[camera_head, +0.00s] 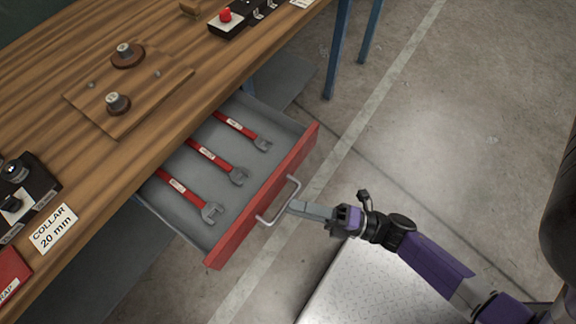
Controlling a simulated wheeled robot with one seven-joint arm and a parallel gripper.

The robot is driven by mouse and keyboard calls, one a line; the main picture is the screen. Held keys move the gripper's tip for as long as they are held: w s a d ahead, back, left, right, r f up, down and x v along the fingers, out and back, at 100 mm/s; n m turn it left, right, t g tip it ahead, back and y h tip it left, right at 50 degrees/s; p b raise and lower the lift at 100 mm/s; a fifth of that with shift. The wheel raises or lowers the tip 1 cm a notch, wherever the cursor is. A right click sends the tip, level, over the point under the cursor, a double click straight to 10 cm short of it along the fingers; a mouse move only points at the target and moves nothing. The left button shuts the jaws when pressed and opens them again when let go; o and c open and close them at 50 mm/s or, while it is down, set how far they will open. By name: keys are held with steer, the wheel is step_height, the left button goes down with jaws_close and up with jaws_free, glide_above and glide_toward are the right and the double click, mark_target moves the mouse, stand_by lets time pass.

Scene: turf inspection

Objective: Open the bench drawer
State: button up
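The bench drawer (264,212) is pulled well out from under the wooden bench top. It has a red front and a grey inside, and three red-handled wrenches (208,157) lie in it. A pale bar handle (282,204) is on the drawer front. My gripper (296,208) is at the handle from the right, with its fingertips at the bar's outer side. The fingers overlap in this view, so I cannot tell whether they close on the bar or only sit beside it.
On the bench (60,75) are a wooden board (140,98) with two round metal pieces, a "COLLAR 20 mm" label (53,229), and a black box with a red button (225,15). Blue bench legs (338,50) stand beyond the drawer. The concrete floor at right looks clear.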

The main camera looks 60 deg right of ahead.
steer(key=shift+b+v, duration=0.35)
steer(key=shift+v, duration=2)
